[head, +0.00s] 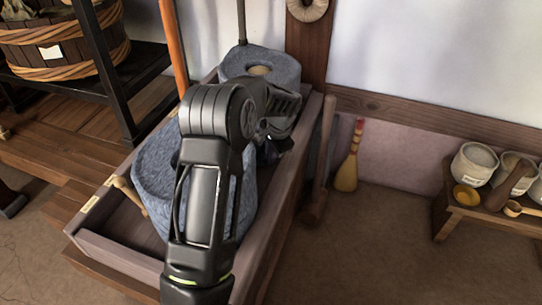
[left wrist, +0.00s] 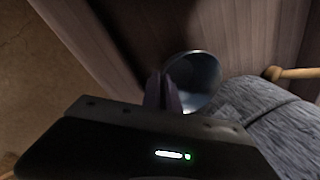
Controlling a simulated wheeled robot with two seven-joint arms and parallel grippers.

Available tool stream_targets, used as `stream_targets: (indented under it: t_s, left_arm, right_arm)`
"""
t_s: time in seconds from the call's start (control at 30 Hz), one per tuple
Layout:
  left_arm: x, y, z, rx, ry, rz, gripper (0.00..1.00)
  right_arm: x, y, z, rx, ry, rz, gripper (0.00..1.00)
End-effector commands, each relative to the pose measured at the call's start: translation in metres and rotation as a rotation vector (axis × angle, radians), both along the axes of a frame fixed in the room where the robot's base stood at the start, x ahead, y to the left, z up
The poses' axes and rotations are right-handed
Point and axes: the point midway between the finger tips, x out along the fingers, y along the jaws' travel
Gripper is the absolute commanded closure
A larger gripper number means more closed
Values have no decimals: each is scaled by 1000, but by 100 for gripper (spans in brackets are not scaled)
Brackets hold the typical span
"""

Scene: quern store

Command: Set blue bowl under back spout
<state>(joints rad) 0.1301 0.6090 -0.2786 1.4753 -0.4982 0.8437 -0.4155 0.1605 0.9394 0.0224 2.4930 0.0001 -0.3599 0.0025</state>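My left gripper (head: 278,138) is over the right side of the wooden trough (head: 120,255), near the gap between two grey stone querns, the front one (head: 160,185) and the back one (head: 262,68). In the left wrist view its fingers (left wrist: 165,92) are close together at the rim of a round, dark blue-grey bowl (left wrist: 200,78), and look shut on it. The bowl's open mouth shows beside the fingers. In the head view my arm hides the bowl. I cannot make out the back spout. My right gripper is not in view.
A wooden post (head: 322,140) stands close right of the trough. A broom (head: 350,160) leans on the wall. A black rack with a barrel (head: 62,48) stands at left. The floor at lower right is clear.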

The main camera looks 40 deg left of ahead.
Motion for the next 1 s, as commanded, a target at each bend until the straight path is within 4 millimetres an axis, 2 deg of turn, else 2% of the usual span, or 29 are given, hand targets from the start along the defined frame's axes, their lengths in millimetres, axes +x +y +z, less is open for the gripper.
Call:
stream_targets:
  t_s: [0.1,0.13,0.37,0.63,0.77,1.0]
  left_arm:
    - [0,0,-3,0,0,0,100]
    - [0,0,-2,0,0,0,94]
    - [0,0,-2,0,0,0,75]
    - [0,0,-1,0,0,0,75]
    - [0,-1,6,0,-1,0,75]
    - [-2,-10,43,0,-3,-1,75]
  right_arm:
    - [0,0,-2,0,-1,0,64]
    - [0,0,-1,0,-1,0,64]
    - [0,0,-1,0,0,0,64]
    - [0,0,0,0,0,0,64]
    - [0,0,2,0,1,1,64]
    - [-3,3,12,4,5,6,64]
